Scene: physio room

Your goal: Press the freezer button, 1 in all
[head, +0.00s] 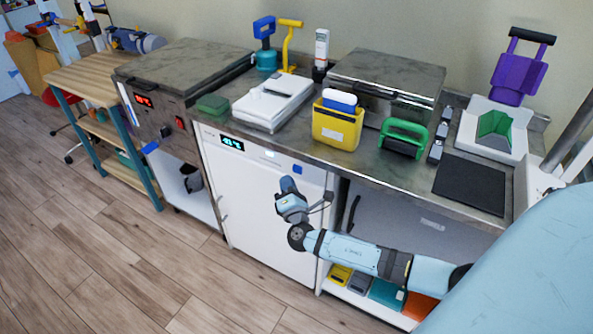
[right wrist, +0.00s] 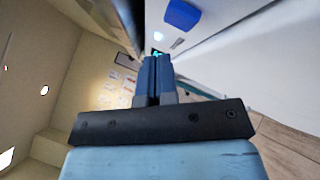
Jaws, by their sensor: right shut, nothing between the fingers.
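The white freezer (head: 262,208) stands under the counter, with a lit display (head: 231,143) on its top front strip. A blue square button (head: 297,169) sits at the right of that strip. It also shows in the right wrist view (right wrist: 182,14). My right gripper (head: 288,184) is shut and empty, in front of the freezer door and a little below the button in the head view. In the right wrist view its closed fingers (right wrist: 157,72) show apart from the button. My left gripper is not in view.
The steel counter (head: 385,172) above holds a yellow container (head: 338,126), a green-handled item (head: 404,138), a white device (head: 272,103) and a black mat (head: 470,184). A shelf with coloured items is below right. The wooden floor (head: 130,240) in front is clear.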

